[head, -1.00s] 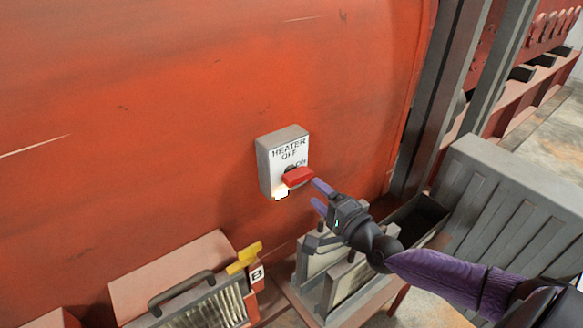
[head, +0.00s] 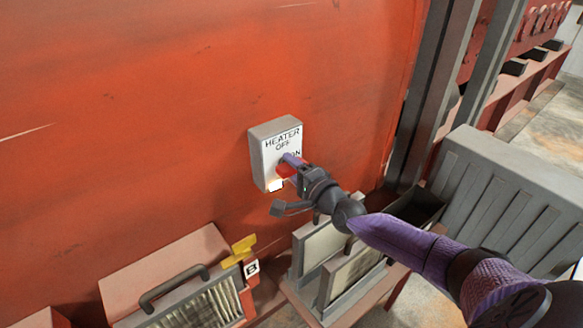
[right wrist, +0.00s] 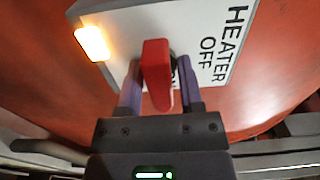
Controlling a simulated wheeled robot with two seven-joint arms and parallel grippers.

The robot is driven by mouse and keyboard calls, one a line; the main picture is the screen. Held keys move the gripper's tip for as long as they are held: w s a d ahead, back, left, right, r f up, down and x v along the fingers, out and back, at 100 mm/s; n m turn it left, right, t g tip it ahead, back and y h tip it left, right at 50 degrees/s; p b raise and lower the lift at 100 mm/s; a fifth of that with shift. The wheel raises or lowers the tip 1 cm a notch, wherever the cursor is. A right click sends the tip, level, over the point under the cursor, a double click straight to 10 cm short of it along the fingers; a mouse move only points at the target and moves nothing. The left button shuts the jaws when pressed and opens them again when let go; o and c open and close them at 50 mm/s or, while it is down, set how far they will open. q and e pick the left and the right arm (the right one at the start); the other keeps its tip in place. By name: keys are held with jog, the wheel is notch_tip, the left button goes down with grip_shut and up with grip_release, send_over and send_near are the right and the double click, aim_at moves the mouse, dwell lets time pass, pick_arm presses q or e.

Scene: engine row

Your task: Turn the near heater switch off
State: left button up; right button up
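The heater switch box (head: 263,163) is a grey box with a white face on the red engine wall, labelled HEATER, OFF and ON. Its red handle (head: 284,171) is mostly hidden by my right gripper (head: 286,164) in the head view. In the right wrist view the red handle (right wrist: 157,75) stands between the two purple fingers of my right gripper (right wrist: 162,88), with a finger on each side. Small gaps seem to show beside the handle, so the fingers look open around it. A lamp (right wrist: 92,43) on the box glows yellow-white. My left gripper is out of view.
Below the box are a red unit with a dark handle (head: 174,287), a yellow lever (head: 240,252) and a plate marked B (head: 251,268). Grey upright panels (head: 345,275) stand under my right arm. A grey ribbed casing (head: 510,190) is at the right.

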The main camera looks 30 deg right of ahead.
grip_shut()
